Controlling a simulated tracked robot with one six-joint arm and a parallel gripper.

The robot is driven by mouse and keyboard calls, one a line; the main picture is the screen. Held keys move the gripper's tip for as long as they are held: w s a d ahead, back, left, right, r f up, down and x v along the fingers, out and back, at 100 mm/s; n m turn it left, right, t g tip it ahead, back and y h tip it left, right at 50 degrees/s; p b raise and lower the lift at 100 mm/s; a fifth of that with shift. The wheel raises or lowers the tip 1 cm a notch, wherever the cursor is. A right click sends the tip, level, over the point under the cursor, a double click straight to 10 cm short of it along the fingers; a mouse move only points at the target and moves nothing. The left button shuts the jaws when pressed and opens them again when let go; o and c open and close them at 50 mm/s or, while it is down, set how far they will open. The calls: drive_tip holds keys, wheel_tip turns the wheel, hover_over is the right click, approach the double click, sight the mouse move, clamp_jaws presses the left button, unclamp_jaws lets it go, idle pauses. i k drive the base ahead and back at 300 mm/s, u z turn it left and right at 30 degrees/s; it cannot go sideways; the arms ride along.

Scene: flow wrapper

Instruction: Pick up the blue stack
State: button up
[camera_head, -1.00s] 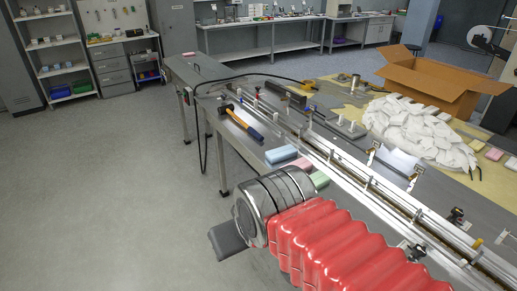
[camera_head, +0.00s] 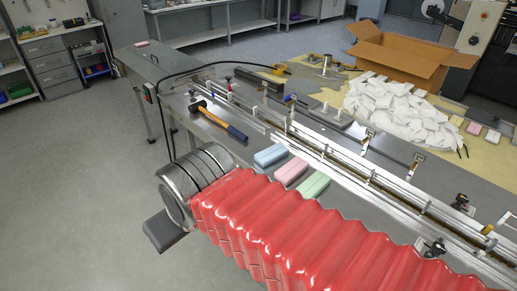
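The blue stack (camera_head: 270,155) is a light blue block lying on the grey machine table, just in front of the metal conveyor rail. A pink stack (camera_head: 291,172) and a light green stack (camera_head: 314,187) lie beside it in a row toward the lower right. My arm, in a red ribbed sleeve, crosses the lower part of the picture. My gripper (camera_head: 168,228) is at its left end, past the metal wrist, over the floor side of the table. Only a dark grey part of it shows, left of and apart from the blue stack. Its opening is hidden.
A hammer (camera_head: 219,121) lies on the table left of the blue stack. The conveyor rail (camera_head: 345,172) runs behind the stacks. A pile of white packets (camera_head: 400,112) and an open cardboard box (camera_head: 408,57) are farther back. A black cable loops at the left. The floor at left is clear.

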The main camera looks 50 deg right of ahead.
sight(269, 156)
drive_tip(key=z, duration=0.35)
drive_tip(key=i, duration=1.25)
drive_tip(key=z, duration=0.55)
